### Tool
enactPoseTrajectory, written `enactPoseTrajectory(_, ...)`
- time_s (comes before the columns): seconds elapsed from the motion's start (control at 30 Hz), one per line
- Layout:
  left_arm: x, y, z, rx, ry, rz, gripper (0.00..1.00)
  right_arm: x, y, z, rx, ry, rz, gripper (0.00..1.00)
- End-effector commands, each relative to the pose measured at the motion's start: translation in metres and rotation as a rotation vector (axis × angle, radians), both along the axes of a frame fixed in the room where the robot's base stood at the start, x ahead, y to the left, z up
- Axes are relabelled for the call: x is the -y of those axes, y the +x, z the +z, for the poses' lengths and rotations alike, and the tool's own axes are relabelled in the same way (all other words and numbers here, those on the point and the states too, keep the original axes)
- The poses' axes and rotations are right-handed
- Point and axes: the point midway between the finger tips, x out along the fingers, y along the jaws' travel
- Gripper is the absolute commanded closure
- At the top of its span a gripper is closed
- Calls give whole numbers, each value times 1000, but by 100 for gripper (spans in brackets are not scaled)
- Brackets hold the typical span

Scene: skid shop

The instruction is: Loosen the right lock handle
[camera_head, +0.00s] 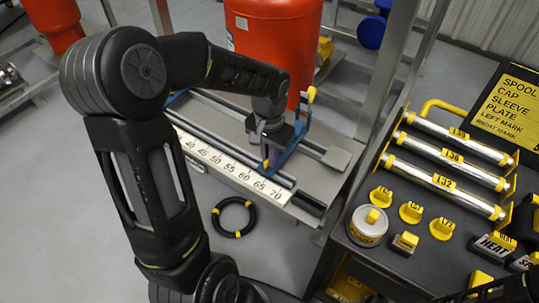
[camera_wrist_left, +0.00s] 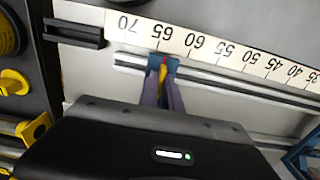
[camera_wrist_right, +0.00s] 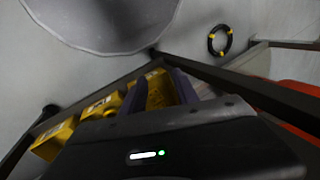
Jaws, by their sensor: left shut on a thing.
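My left gripper (camera_head: 270,150) comes down over the long bench rail and is shut on a slim yellow lock handle (camera_wrist_left: 163,74). The handle stands at a blue slider block (camera_wrist_left: 155,63) with a red mark, beside the number scale (camera_wrist_left: 195,45) between 60 and 65. The blue carriage (camera_head: 290,145) reaches across the rails in the head view; the gripper partly hides its near end. Another yellow tip (camera_head: 311,93) shows at the carriage's far end. My right gripper (camera_wrist_right: 158,80) is open and empty, with its fingers apart, away from the rail.
A dark table at the right holds metal rollers (camera_head: 447,155), yellow-topped pieces (camera_head: 411,212) and a round tin (camera_head: 368,225). A metal post (camera_head: 385,75) rises behind the rail's right end. An orange-red tank (camera_head: 275,45) stands behind it. A black ring (camera_head: 234,217) lies on the floor.

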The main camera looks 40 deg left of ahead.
Motion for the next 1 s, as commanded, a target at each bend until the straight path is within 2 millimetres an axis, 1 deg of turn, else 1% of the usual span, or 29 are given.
enactPoseTrajectory(0.43, 0, 0, 1, 0, 0, -15, 100, 0, 0, 1, 0, 0, 0, 64)
enactPoseTrajectory(0.73, 0, 0, 1, -1, 0, -270, 100, 0, 0, 11, 0, 0, 0, 64)
enactPoseTrajectory(0.83, 0, 0, 0, 0, 1, -303, 100, 0, 0, 11, 0, 0, 0, 64)
enactPoseTrajectory(1.0, 0, 0, 0, 1, 1, -302, 100, 0, 0, 11, 0, 0, 0, 64)
